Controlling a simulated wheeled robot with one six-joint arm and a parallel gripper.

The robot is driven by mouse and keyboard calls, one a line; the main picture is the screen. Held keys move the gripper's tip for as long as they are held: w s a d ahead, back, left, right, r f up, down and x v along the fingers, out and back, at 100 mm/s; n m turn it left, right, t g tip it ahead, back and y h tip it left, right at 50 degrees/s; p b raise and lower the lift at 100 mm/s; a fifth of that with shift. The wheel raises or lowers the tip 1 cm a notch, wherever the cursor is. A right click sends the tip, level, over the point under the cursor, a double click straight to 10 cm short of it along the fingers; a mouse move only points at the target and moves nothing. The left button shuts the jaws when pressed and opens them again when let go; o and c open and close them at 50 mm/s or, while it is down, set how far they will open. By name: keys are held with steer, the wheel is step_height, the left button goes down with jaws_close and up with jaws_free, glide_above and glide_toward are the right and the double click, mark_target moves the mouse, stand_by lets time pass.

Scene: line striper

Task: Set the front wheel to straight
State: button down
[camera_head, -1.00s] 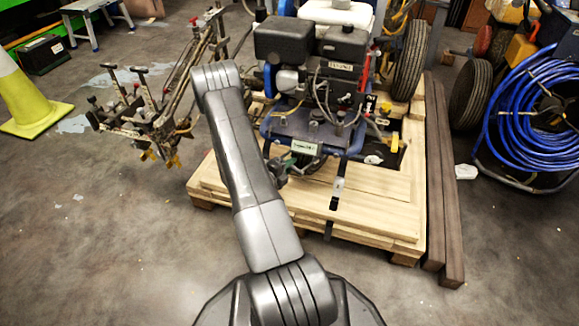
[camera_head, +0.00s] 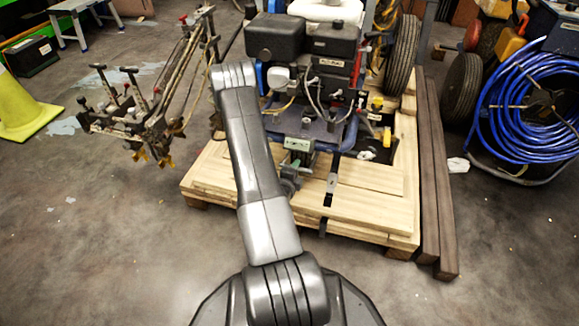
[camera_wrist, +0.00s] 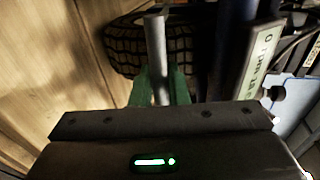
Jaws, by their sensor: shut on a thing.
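The line striper (camera_head: 318,70) stands on a wooden pallet, with its black engine on top and a blue frame below. The front wheel's black treaded tyre (camera_wrist: 122,48) shows in the wrist view, behind a grey upright rod (camera_wrist: 155,38). My gripper (camera_wrist: 160,84) has its green fingers on either side of this rod and is shut on it. In the head view my gripper (camera_head: 289,180) is small, low at the front of the machine under a pale label plate (camera_head: 299,145). The front wheel is mostly hidden there, so its angle is hard to tell.
The pallet (camera_head: 350,215) lies in front of me, with dark beams (camera_head: 440,190) along its right side. A blue hose reel (camera_head: 530,105) stands at right, a yellow cone (camera_head: 22,112) at left. Bare floor is free at front left and front right.

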steer(key=shift+s+d+n+y, duration=0.15)
steer(key=shift+d+n+y, duration=0.15)
steer(key=shift+d+y, duration=0.15)
steer(key=c, duration=1.5)
jaws_free()
steer(key=p+v, duration=0.3)
steer(key=v, duration=1.1)
steer(key=shift+f, duration=0.2)
steer(key=b+x, duration=0.3)
steer(key=x, duration=1.1)
steer(key=shift+r, duration=0.15)
steer(key=shift+a+h, duration=0.25)
